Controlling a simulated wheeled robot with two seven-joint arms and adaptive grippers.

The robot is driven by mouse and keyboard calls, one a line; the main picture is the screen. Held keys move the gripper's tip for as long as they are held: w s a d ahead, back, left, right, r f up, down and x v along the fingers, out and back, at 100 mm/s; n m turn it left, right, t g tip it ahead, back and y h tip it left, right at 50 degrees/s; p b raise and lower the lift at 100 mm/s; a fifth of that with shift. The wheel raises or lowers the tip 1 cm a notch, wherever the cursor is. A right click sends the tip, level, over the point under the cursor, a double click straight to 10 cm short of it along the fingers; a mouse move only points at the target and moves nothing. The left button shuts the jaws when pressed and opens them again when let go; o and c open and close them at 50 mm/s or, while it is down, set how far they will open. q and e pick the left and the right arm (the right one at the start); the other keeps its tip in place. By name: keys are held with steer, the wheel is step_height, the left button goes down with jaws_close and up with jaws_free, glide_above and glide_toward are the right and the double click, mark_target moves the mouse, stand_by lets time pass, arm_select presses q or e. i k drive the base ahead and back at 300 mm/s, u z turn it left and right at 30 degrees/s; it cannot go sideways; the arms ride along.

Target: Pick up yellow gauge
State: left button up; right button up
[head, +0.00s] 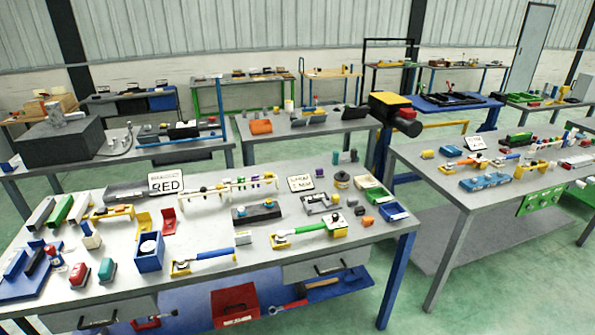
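I cannot tell for certain which item is the yellow gauge. Several yellow items lie on the near grey workbench (120,285). A yellow bracket-shaped piece (112,213) lies at the left, beside grey and green bars. A blue-handled tool with yellow ends (204,261) lies near the front edge. A green-handled tool with yellow ends (308,233) lies to its right. A small round dark-and-yellow item (342,180) stands towards the back right. Neither of my grippers shows in the head view.
A second bench (455,190) stands at the right, with a gap of green floor between. Other tables line the back. A red box (236,304) sits below the near bench.

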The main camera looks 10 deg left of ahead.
mark_target(268, 175)
steer(key=u, duration=0.05)
steer(key=i, duration=0.7)
steer(key=u, duration=0.8)
steer(key=i, duration=0.55)
steer(key=u, duration=0.5)
